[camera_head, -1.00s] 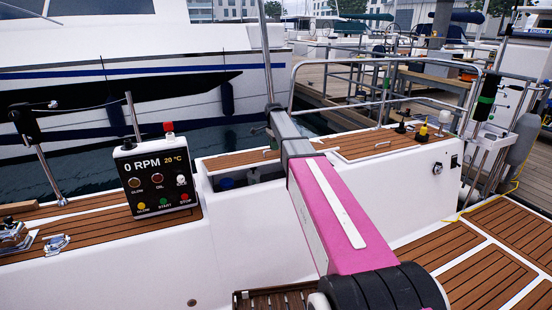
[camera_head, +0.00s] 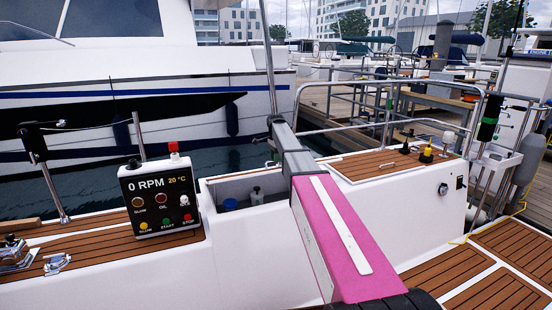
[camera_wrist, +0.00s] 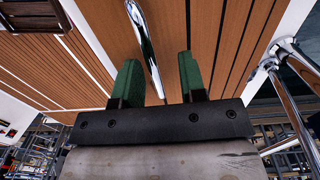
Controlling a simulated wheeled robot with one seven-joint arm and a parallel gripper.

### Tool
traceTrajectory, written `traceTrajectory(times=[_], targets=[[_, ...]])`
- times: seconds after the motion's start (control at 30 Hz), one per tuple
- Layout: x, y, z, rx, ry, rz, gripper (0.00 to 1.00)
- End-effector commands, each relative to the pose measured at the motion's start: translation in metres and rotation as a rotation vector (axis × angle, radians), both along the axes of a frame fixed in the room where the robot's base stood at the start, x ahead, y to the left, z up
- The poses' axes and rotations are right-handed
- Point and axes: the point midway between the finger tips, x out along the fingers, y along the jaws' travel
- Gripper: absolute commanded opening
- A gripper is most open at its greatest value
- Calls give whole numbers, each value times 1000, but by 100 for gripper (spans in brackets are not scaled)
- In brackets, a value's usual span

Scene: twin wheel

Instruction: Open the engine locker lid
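The locker (camera_head: 218,189) in the white coaming is uncovered at its left part, with its grey inside showing. The teak lid (camera_head: 355,168) lies to the right of this opening, beyond my arm, with a thin handle (camera_head: 333,160) near its left end. My gripper (camera_wrist: 157,80) has two green fingers set well apart. In the wrist view a chrome handle (camera_wrist: 143,45) on teak planking rises from the gap between them; I cannot tell whether they touch it. My gripper is hidden in the head view.
A blue-topped container (camera_head: 230,204) and a bottle (camera_head: 257,194) stand in the opening. An engine panel (camera_head: 160,200) stands to the left. Black and yellow fittings (camera_head: 427,153) and a steel rail (camera_head: 390,85) are at the right.

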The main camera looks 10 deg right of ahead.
Motion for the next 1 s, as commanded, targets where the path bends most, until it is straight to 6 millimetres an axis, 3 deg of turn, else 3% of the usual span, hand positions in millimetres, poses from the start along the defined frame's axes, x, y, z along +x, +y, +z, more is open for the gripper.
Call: traceTrajectory(times=[0.17,0.63,1.0], targets=[[0,0,15,0,0,0,38],[5,1,95,0,-2,0,38],[5,1,107,0,0,0,38]])
